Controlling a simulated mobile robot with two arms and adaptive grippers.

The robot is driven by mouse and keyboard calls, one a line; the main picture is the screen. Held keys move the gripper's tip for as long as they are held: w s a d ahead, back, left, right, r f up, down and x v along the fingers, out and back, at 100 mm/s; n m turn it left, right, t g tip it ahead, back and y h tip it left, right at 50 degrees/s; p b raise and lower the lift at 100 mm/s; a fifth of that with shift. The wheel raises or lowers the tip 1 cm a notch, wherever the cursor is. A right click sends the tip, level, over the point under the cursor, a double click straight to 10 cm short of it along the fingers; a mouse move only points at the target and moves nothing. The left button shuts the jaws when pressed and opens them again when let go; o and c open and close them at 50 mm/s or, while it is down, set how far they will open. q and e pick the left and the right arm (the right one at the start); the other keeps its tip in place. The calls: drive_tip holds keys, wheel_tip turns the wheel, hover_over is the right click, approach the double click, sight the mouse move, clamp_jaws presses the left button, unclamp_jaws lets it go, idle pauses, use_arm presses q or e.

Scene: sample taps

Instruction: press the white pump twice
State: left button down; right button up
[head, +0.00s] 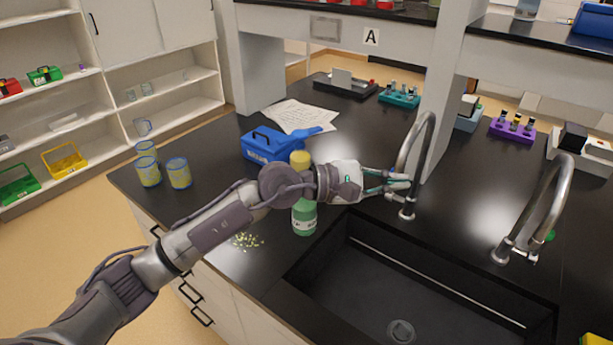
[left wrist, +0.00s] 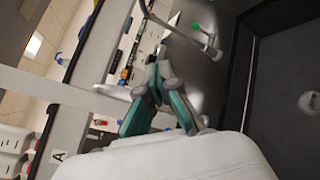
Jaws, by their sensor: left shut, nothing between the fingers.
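My left gripper (head: 402,181) is shut and empty. It is beside the base of the left curved metal tap (head: 428,130), at the back left of the sink; I cannot tell if it touches the tap. Its closed fingers also show in the left wrist view (left wrist: 159,88). A green bottle (head: 304,219) stands left of the sink, partly behind my left arm. A yellow top (head: 300,158) shows above the arm, in line with the bottle. I cannot make out a white pump; my arm hides part of that area. My right gripper is not in view.
A black sink (head: 400,290) lies in front, with a second tap (head: 540,205) at right. A blue box (head: 268,145), glass beakers (head: 179,172) and papers (head: 300,116) are on the counter. Pale crumbs (head: 246,241) lie near its front edge. Shelf posts rise behind.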

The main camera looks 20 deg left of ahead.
use_arm(q)
drive_tip(key=w+a+m+y, duration=0.2)
drive_tip(key=w+a+y, duration=0.1)
drive_tip(key=a, duration=0.4)
drive_tip(key=w+a+m+t+y, duration=0.1)
drive_tip(key=w+a+m+y, duration=0.1)
drive_tip(key=w+a+y, duration=0.2)
drive_tip(key=w+a+m+y, duration=0.3)
drive_tip(key=a+y, duration=0.3)
drive_tip(key=a, duration=0.3)
drive_tip(key=shift+w+a+r+t+y, duration=0.3)
drive_tip(key=shift+w+a+r+t, duration=0.1)
drive_tip(key=shift+w, duration=0.1)
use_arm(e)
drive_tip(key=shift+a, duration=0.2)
use_arm(q)
drive_tip(key=shift+f, duration=0.2)
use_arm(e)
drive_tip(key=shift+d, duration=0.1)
use_arm(q)
wheel_tip(320, 180, down, 8)
drive_tip(key=b, duration=0.4)
drive_tip(key=shift+f+b, duration=0.3)
drive_tip(key=shift+b, duration=0.2)
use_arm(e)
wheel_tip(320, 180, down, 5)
